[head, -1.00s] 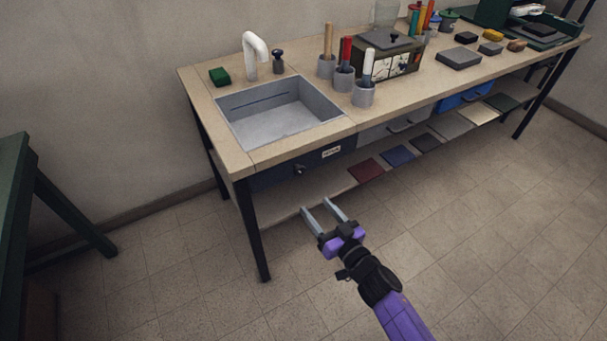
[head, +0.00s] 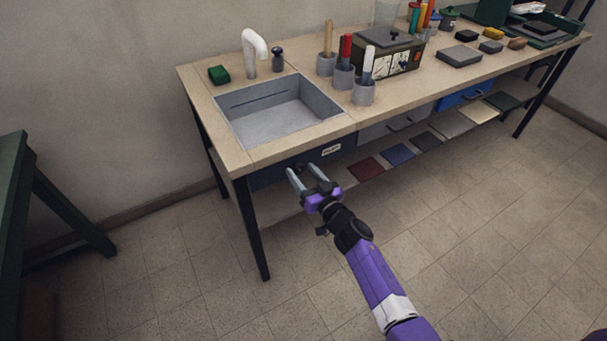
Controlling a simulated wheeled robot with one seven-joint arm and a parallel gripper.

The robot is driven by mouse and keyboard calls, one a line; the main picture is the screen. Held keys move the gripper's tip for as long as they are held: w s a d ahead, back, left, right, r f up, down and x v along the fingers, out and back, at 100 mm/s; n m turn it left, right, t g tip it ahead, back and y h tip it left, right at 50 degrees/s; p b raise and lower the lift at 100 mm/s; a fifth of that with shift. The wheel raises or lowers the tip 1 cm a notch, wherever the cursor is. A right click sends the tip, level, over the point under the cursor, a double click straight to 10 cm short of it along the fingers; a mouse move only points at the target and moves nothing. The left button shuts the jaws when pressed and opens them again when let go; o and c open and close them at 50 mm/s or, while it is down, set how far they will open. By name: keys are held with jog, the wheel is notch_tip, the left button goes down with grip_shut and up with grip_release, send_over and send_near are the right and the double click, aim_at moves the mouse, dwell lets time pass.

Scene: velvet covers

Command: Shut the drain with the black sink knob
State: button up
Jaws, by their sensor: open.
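The grey sink (head: 270,122) is set into the left part of the wooden bench. The black sink knob (head: 299,166) is on the dark blue front panel (head: 268,177) below the sink, left of a small white label. My gripper (head: 302,170) is open, with its two fingers pointing at the panel. In the picture the knob shows between the fingertips and is partly hidden. I cannot tell how far the fingers are from it, or whether they touch it. I cannot make out the drain in the basin.
A white faucet (head: 254,48), a green sponge (head: 218,74) and a small dark bottle (head: 278,59) stand behind the sink. Grey cups with tools (head: 363,93) stand to its right. A low shelf with flat samples (head: 366,169) lies below. A table leg (head: 252,228) stands left of my gripper.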

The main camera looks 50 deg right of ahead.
grip_shut()
dwell(0.4)
jog(key=n, duration=0.4)
jog(key=shift+a+n, duration=0.1)
jog(key=shift+n, duration=0.3)
jog(key=n, duration=0.4)
jog(key=shift+f+n, duration=0.15)
jog(key=shift+n, duration=0.15)
jog(key=n+b, duration=0.1)
jog(key=n, duration=0.3)
jog(key=shift+a, duration=0.1)
jog(key=shift+f+n+b, duration=0.1)
jog(key=shift+n+b, duration=0.5)
jog(key=shift+n, duration=1.6)
